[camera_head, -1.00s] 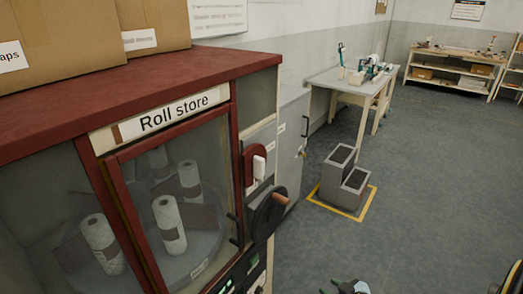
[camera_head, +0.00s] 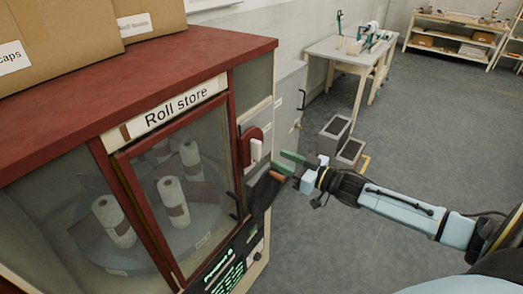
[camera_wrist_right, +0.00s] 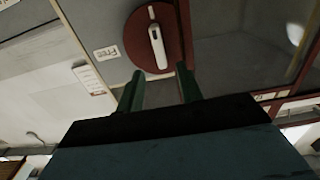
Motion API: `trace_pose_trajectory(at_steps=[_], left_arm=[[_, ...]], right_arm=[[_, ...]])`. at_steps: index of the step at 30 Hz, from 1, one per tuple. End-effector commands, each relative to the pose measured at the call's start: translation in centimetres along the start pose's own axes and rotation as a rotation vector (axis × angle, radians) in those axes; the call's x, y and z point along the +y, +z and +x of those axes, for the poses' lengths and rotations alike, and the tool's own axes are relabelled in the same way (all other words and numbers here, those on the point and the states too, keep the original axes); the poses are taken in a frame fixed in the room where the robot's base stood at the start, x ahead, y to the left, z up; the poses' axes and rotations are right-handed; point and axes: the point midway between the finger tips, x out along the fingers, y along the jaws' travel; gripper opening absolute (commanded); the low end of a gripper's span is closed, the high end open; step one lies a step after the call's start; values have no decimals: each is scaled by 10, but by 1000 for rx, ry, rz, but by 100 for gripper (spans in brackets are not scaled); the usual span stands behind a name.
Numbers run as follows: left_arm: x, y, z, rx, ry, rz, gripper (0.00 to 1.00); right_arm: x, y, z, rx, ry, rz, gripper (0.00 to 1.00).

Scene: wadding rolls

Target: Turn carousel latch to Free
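The carousel latch is a dark red disc with a white lever (camera_head: 256,149) on the right-hand panel of the roll store (camera_head: 176,108). In the right wrist view the white lever (camera_wrist_right: 157,45) stands nearly upright in the picture on its disc, close beyond my fingertips. My right gripper (camera_head: 285,162) is just right of the latch. Its two green fingers are apart with nothing between them, and they also show in the right wrist view (camera_wrist_right: 161,80). My left gripper is not in view.
A black crank with a brown handle (camera_head: 279,177) sits just below my right gripper. A control panel with green lights (camera_head: 226,272) is lower down. White rolls (camera_head: 173,196) stand behind the glass door. Grey steps (camera_head: 334,137) and a workbench (camera_head: 350,50) are farther back; floor at right is open.

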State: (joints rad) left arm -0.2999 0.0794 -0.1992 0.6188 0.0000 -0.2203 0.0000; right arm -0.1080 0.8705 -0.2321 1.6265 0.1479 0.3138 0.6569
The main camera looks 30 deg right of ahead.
Motion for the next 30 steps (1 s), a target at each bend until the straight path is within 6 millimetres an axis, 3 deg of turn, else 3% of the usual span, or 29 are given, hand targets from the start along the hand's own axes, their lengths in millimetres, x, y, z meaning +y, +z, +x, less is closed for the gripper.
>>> trace_pose_trajectory(at_steps=[9, 15, 28, 30], left_arm=[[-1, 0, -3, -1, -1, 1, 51], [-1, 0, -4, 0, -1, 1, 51], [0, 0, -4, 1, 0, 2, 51], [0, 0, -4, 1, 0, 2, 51]], right_arm=[[0, -1, 49, 2, 1, 0, 36], [1, 0, 70, 1, 2, 0, 36], [0, 1, 78, -1, 1, 0, 36], [0, 1, 78, -1, 1, 0, 30]])
